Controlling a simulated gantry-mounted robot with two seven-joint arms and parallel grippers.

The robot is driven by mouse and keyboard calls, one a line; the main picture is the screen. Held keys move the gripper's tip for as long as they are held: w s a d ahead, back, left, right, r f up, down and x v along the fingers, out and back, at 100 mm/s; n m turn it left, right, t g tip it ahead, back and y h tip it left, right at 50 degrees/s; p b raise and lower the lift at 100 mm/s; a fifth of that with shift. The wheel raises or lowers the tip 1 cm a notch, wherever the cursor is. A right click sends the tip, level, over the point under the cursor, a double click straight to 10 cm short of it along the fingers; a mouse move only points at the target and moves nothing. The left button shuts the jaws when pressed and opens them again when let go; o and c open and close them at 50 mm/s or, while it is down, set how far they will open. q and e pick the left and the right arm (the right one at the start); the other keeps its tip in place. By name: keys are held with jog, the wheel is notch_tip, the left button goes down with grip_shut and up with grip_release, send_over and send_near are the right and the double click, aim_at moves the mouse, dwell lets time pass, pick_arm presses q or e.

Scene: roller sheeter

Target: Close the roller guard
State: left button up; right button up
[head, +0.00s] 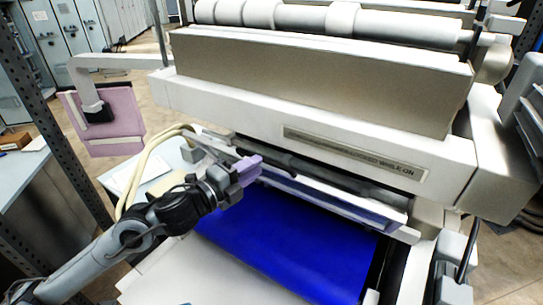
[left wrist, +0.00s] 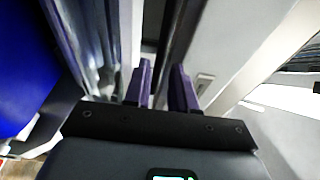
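A long pale panel (head: 340,198), which looks like the roller guard, runs under the white front housing of the machine, just above the blue sheet (head: 300,245). A dark roller or bar (head: 320,172) lies behind it, partly hidden. My left gripper (head: 252,165), with purple fingers, is at the left end of this panel. In the left wrist view its two fingers (left wrist: 162,88) stand apart with a gap between them, among pale and metallic strips. Whether they touch the panel is unclear. My right gripper is not in view.
The white housing (head: 300,128) with a label overhangs the work area. Large white rollers (head: 330,20) sit on top. A pinkish panel (head: 105,122) hangs on an arm at the left, beside a dark perforated post (head: 60,135). A pale table (head: 30,180) stands at the far left.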

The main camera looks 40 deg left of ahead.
aim_at(271, 169)
pick_arm(q)
jog(key=w, duration=0.1)
jog(key=w+p, duration=0.1)
jog(key=w, duration=0.3)
jog(key=shift+w+d+r, duration=0.1)
jog(key=shift+d, duration=0.2)
jog(key=shift+w+d+p, duration=0.1)
jog(key=shift+w+p, duration=0.25)
jog(key=shift+w, duration=0.3)
jog(key=shift+c, duration=0.3)
grip_shut()
